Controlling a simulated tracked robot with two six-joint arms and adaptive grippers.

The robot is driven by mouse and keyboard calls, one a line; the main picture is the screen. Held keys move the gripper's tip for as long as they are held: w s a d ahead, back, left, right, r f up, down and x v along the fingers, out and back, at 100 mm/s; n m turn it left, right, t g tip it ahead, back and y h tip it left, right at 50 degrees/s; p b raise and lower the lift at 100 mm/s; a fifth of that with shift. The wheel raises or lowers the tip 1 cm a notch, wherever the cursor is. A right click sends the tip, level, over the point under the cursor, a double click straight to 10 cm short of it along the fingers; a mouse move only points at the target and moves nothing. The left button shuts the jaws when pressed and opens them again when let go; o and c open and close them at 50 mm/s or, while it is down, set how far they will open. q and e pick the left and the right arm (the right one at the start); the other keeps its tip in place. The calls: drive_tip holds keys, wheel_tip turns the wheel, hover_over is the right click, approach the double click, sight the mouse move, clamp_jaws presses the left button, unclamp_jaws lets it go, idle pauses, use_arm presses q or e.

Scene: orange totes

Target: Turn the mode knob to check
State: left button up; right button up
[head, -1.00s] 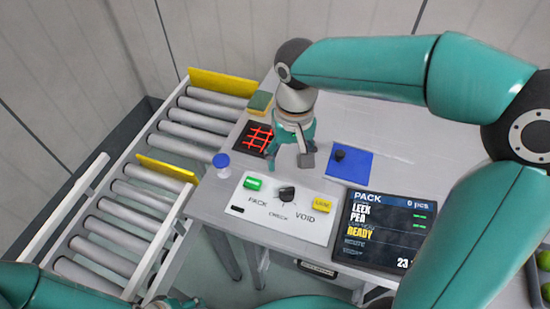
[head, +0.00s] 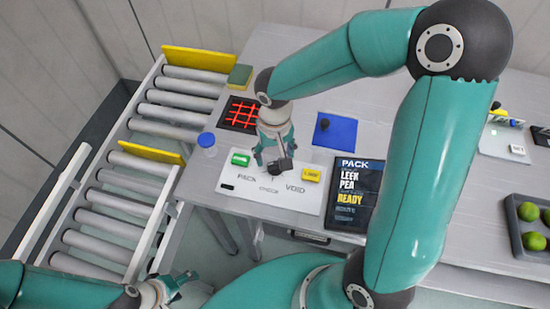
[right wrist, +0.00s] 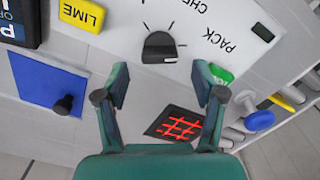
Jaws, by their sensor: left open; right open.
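The dark mode knob (head: 284,167) sits on a white panel (head: 312,196) lettered PACK, CHECK and VOID. It also shows in the right wrist view (right wrist: 160,47), with tick marks around it; I cannot tell for sure which word it points at. My right gripper (head: 273,162) is over the panel by the knob and partly covers it in the head view. In the right wrist view its open, empty fingers (right wrist: 160,82) are apart, with the knob beyond the gap between them. My left gripper (head: 168,292) is open, low at the bottom left, away from the panel.
A green button (head: 240,158) and a yellow LIME block (head: 312,174) flank the knob. A screen (head: 350,195) stands right of the panel. A blue pad (head: 335,129) and red-grid pad (head: 239,114) lie behind. A roller conveyor (head: 115,215) is at the left.

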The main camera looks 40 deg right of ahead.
sight(275, 162)
drive_tip(key=shift+f, duration=1.65)
drive_tip(key=c, duration=1.1)
drive_tip(key=shift+c, duration=0.2)
